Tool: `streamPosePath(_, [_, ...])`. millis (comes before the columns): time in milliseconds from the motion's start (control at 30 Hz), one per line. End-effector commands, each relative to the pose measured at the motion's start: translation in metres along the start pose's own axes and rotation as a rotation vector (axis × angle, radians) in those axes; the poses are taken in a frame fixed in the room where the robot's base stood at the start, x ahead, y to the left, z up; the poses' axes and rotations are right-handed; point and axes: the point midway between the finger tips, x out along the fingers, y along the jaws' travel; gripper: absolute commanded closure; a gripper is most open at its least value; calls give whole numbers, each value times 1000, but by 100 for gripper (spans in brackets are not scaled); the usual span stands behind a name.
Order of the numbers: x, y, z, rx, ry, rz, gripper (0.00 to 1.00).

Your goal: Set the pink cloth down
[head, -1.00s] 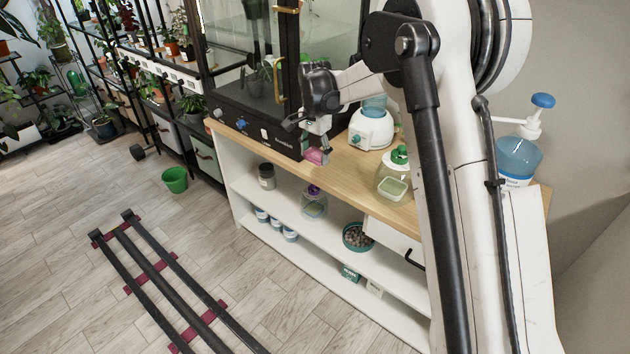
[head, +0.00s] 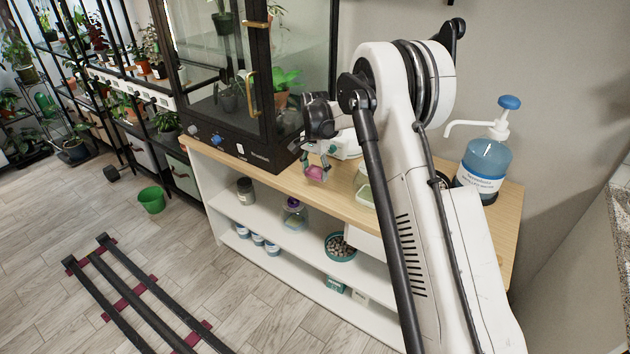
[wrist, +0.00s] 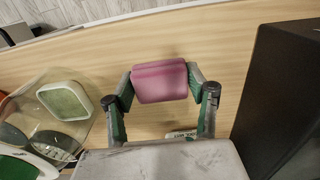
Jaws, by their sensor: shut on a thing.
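The pink cloth (wrist: 160,83) is a folded, rounded bundle between the fingertips of my gripper (wrist: 160,88) in the wrist view. My gripper is shut on it, with one green-padded finger at each side. I cannot tell whether the cloth touches the wood.
The black-framed glass cabinet (head: 215,140) stands close beside my gripper; its dark side (wrist: 285,95) fills the right of the wrist view. A clear container with a pale green square top (wrist: 64,101) is at the left. A blue pump bottle (head: 485,165) stands at the counter's right end.

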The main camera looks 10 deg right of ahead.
Motion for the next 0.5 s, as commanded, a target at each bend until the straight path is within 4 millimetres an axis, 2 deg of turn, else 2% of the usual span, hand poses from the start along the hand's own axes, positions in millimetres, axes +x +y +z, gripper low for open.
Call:
streamPosePath(300, [37,0,0,0,0,0,82])
streamPosePath(500, [37,0,1,-1,0,0,82])
